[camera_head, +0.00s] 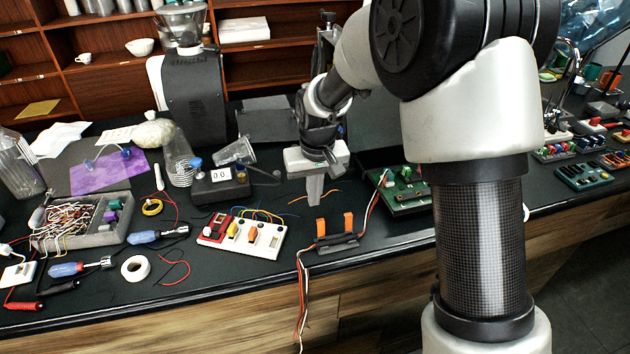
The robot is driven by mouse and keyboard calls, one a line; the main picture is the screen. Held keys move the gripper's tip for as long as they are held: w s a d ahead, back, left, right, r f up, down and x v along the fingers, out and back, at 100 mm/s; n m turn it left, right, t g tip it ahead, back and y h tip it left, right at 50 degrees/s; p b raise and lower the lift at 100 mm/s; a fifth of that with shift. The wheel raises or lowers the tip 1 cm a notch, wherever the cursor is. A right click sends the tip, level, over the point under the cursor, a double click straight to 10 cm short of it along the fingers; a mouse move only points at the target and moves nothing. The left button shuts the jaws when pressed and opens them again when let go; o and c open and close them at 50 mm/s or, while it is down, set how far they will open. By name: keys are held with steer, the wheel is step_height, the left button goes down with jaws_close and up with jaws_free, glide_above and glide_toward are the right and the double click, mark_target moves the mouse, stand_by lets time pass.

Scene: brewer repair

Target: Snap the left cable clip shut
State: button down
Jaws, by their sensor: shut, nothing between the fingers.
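Two orange cable clip flaps stand upright on a dark base (338,243) near the front edge of the bench. The left clip (321,228) and the right clip (348,222) both look raised, not folded down. A bundle of red, white and dark cables (302,285) runs along the base and hangs over the bench edge at its left end. My gripper (315,202) points down with its fingers together, empty. In the picture it is just above and behind the left clip, apart from it. How the cables sit under the flaps is too small to tell.
A white switch block (262,240) with coloured switches lies left of the clips. A green circuit board (408,190) lies to the right. A black box with a display (220,183) and a thin orange wire (322,193) are behind. The bench front edge is close.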

mark_target(321, 228)
steer(key=shift+f, duration=0.8)
steer(key=shift+s+d+r, duration=0.2)
steer(key=shift+s+r, duration=0.05)
steer(key=shift+s, duration=0.4)
steer(key=shift+s+d+r, duration=0.15)
steer(key=shift+s+r, duration=0.05)
steer(key=shift+s, duration=0.4)
steer(key=shift+s+d, duration=0.15)
steer(key=shift+s, duration=0.35)
